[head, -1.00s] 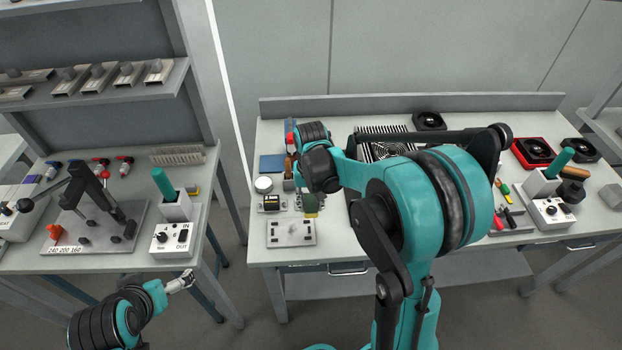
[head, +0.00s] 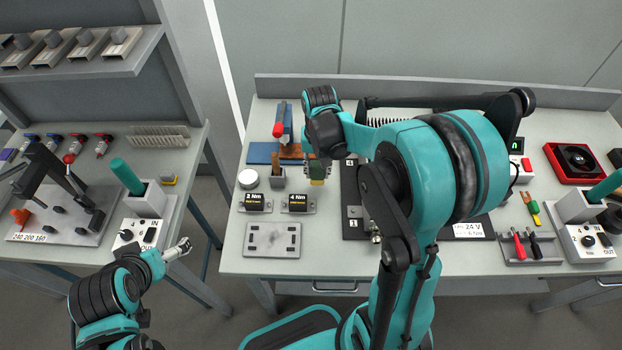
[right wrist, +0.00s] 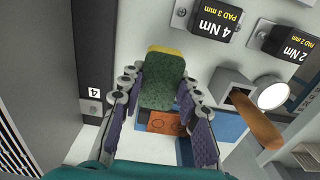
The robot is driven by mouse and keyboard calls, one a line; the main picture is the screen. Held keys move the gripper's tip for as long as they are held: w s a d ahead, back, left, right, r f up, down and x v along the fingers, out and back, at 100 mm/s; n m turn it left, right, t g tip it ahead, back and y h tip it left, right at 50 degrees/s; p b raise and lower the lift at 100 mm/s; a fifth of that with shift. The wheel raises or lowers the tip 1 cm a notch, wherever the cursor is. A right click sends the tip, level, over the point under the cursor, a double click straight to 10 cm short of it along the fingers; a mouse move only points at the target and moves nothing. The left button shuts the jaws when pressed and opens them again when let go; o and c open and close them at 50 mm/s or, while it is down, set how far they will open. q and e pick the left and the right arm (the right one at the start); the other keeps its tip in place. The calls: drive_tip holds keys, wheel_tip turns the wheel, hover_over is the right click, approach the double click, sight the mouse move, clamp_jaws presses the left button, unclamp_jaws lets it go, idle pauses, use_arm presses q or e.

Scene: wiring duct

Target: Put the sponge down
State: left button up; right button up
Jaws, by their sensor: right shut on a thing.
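The sponge (head: 317,172) is a small block with a green side and a yellow side. My right gripper (head: 319,160) is shut on it and holds it over the bench, right of the small torque boxes. In the right wrist view the sponge (right wrist: 164,84) sits between the two purple-padded fingers (right wrist: 165,103), its yellow edge pointing away. I cannot tell its height above the bench. My left gripper (head: 179,249) hangs low near the left bench, apart from everything; its fingers are too small to read.
A 4 Nm box (head: 297,202), a 2 Nm box (head: 255,202) and a grey plate (head: 272,239) lie nearby. A wooden-handled brush (right wrist: 255,120) stands in a holder. A brown pad (right wrist: 166,123) lies beyond the sponge. A dark panel (head: 353,228) lies to the right.

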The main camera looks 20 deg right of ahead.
drive_tip(key=shift+w+a+f, duration=0.3)
drive_tip(key=shift+w+f, duration=0.15)
drive_tip(key=shift+w, duration=0.1)
drive_tip(key=shift+w+a+f, duration=0.25)
drive_tip(key=shift+w+f, duration=0.15)
drive_tip(key=shift+w, duration=0.1)
drive_tip(key=shift+f+b, duration=1.1)
drive_tip(key=shift+f, duration=0.75)
drive_tip(key=shift+f, duration=0.2)
drive_tip(key=o, duration=1.1)
drive_tip(key=shift+r, duration=0.1)
